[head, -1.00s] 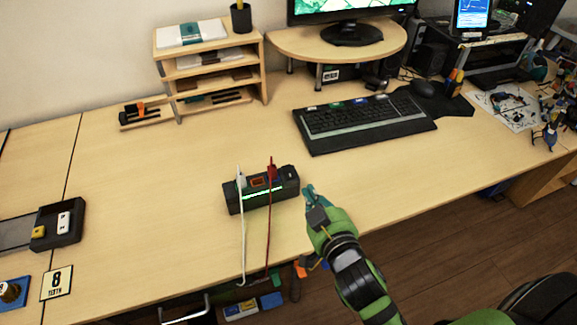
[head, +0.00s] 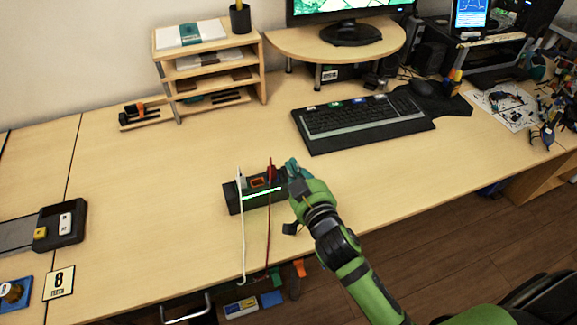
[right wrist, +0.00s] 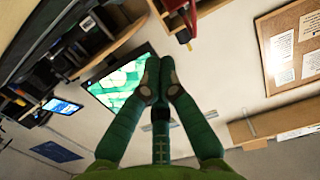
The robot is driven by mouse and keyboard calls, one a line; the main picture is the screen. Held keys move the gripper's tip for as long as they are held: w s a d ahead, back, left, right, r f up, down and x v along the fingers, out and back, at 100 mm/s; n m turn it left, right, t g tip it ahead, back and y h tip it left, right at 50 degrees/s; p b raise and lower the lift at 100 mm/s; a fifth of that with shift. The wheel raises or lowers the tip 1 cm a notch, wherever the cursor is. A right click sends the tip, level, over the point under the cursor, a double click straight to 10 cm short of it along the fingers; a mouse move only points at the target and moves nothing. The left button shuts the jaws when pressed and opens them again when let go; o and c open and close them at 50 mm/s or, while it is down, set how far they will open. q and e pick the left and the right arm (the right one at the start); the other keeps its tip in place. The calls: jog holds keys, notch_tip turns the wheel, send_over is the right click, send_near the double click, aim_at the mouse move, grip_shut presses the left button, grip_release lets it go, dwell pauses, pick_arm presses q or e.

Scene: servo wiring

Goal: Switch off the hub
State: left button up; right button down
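The hub (head: 233,201) is a black box on the desk, with a lit green strip on its front face and an orange-red framed part on top. A white cable (head: 241,235) and a red cable (head: 268,228) stand up from it and hang down over the front edge of the desk. My right gripper (head: 290,168) is at the hub's right end and covers that end; I cannot tell whether it touches. In the right wrist view its two green fingers (right wrist: 156,72) are together, with nothing seen between them. My left gripper is not in view.
A keyboard (head: 360,122) lies behind and right of the hub. A wooden shelf unit (head: 217,65) and a monitor stand (head: 290,45) stand at the back. A black tray (head: 73,232) lies at the left. The desk left of the hub is clear.

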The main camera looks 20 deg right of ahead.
jog(key=w, duration=0.3)
jog(key=shift+w+a+f, duration=0.1)
jog(key=shift+w+f, duration=0.05)
jog(key=shift+w, duration=0.25)
notch_tip(320, 180, down, 3)
jog(key=shift+f, duration=0.55)
